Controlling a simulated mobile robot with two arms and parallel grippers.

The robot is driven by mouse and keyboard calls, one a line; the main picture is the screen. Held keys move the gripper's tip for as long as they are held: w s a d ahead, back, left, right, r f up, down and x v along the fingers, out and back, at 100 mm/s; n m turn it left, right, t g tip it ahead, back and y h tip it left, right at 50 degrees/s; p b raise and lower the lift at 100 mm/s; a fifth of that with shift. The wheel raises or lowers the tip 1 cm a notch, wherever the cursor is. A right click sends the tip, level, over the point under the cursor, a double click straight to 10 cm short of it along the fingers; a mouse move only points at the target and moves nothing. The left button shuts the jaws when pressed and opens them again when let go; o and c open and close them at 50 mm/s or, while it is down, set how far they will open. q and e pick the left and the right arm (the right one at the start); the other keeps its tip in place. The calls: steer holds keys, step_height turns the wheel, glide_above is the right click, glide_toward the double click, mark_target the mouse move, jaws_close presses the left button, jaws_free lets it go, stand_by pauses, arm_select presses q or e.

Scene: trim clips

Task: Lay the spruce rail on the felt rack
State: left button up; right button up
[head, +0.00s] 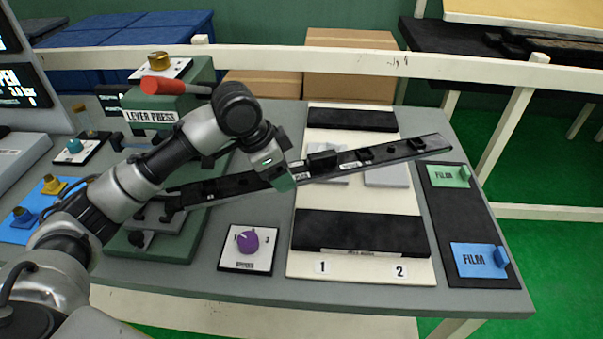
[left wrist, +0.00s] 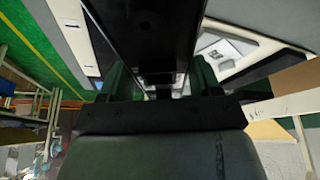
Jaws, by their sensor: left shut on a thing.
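My left gripper (head: 285,178) is shut on a long dark rail (head: 398,151), which I take to be the spruce rail; its small label is too small to read surely. The rail carries several small dark clips and slants up to the right, held near its middle. In the left wrist view, the rail (left wrist: 150,40) runs between the two fingers. Below it in the head view is a white board (head: 310,215) with black padded strips, apparently the felt rack, marked 1 and 2. The rail appears raised above it, crossing its middle. My right gripper is out of view.
A green lever press (head: 165,225) with a red handle (head: 175,87) stands left of the board, under the rail's left end. A purple knob (head: 247,242) sits in front. A dark strip (head: 455,215) with green and blue film blocks lies at right.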

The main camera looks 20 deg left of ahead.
arm_select(q)
steer(key=w+f, duration=0.1)
steer(key=w, duration=0.1)
steer(key=w+f, duration=0.2)
steer(key=w, duration=0.1)
steer(key=w+f, duration=0.1)
steer(key=w, duration=0.1)
steer(key=shift+w+a+f, duration=0.15)
steer(key=shift+w+a, duration=0.2)
steer(key=shift+f+p, duration=0.45)
steer(key=shift+f, duration=1.7)
steer(key=shift+f, duration=0.1)
steer(key=o, duration=1.1)
steer(key=shift+f, duration=0.1)
steer(key=v, duration=0.8)
